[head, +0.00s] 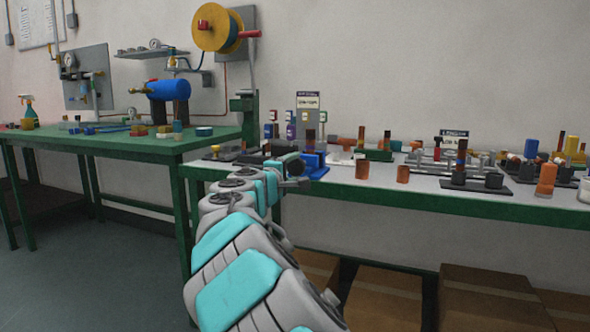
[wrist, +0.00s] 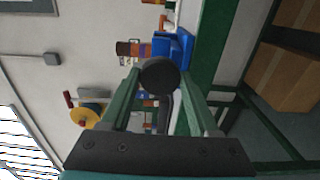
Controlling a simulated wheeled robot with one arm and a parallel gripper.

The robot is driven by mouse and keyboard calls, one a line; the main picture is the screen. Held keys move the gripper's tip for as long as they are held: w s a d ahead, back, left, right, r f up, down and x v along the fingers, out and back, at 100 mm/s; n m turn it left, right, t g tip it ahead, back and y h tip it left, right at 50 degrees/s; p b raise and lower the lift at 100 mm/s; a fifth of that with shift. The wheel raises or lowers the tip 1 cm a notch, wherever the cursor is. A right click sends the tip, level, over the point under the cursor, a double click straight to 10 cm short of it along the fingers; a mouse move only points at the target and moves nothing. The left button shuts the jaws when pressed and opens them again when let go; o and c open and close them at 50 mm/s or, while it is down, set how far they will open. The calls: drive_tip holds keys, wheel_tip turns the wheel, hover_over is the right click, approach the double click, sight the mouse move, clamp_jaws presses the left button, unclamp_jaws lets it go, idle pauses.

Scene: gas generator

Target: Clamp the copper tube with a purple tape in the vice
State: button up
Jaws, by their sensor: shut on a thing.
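The blue vice (head: 314,165) stands at the front left of the grey-topped bench. It also shows in the wrist view (wrist: 180,48). A copper-brown tube with a dark band (head: 310,143) stands upright at the vice; in the wrist view the tube (wrist: 134,49) points left out of it. I cannot tell whether the band is purple or how tightly the jaws hold the tube. My gripper (wrist: 160,76) is in front of the vice, its fingers shut on a black round knob (wrist: 158,75) that hides part of the vice. In the head view my gripper (head: 297,180) is small and partly hidden.
Two short copper pieces (head: 362,169) stand near the bench's front edge, right of the vice. Black fixtures (head: 470,178) and other parts crowd the right side. A green workbench (head: 120,145) adjoins at left. Cardboard boxes (head: 485,295) lie below.

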drive_tip(key=shift+f+m+b, duration=0.2)
drive_tip(key=shift+m+b, duration=1.1)
drive_tip(key=shift+b, duration=0.85)
drive_tip(key=shift+m+b, duration=1)
drive_tip(key=shift+b, duration=0.55)
drive_tip(key=shift+r+m+b, duration=0.1)
drive_tip(key=shift+m+b, duration=0.25)
drive_tip(key=shift+m, duration=0.15)
drive_tip(key=o, duration=1.4)
drive_tip(key=shift+r+p, duration=0.2)
drive_tip(key=shift+p, duration=0.2)
